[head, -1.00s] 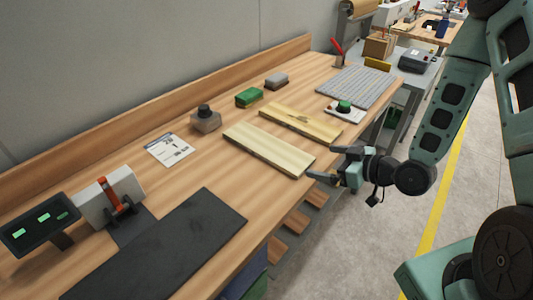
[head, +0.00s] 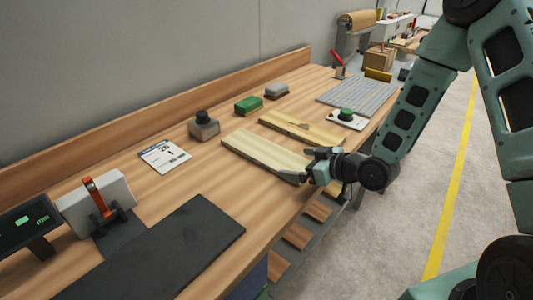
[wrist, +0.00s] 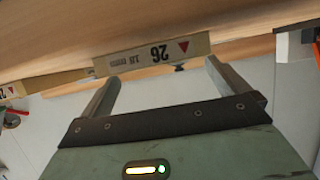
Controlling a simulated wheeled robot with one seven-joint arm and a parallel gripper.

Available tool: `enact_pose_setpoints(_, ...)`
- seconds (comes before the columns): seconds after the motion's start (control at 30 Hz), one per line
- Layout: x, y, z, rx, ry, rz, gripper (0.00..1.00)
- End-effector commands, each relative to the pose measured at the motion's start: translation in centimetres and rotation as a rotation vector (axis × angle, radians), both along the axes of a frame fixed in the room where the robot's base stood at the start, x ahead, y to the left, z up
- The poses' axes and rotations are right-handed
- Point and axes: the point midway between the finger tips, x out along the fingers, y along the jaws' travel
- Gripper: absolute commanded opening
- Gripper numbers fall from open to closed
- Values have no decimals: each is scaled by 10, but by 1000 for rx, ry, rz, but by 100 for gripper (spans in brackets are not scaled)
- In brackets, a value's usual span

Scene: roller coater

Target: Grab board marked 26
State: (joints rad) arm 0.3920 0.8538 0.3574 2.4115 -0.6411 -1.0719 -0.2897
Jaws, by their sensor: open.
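The board marked 26 (wrist: 150,55) shows its end face in the wrist view, with "26", "18 mm" and a red triangle upside down. It appears to be the nearer pale board (head: 262,153) in the head view, lying flat with its end at the bench's front edge. My gripper (head: 306,166) is at that end. In the wrist view my gripper (wrist: 160,80) is open, its two fingers on either side of the label; I cannot tell whether they touch the board. Nothing is held.
A second, yellower board (head: 302,127) lies behind the first; its label (wrist: 10,92) is partly cut off. A card (head: 165,155) reading 26, a dark mat (head: 175,250), a green block (head: 248,105) and a knobbed block (head: 204,126) lie on the bench (head: 255,195).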

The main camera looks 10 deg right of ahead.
Motion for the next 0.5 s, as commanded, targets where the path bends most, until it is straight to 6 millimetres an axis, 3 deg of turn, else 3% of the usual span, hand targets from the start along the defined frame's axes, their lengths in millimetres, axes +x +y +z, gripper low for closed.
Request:
enact_pose_setpoints(0.3,33,24,-12,2,0,1,100)
enact_pose_setpoints(0.5,39,28,-17,1,1,0,100)
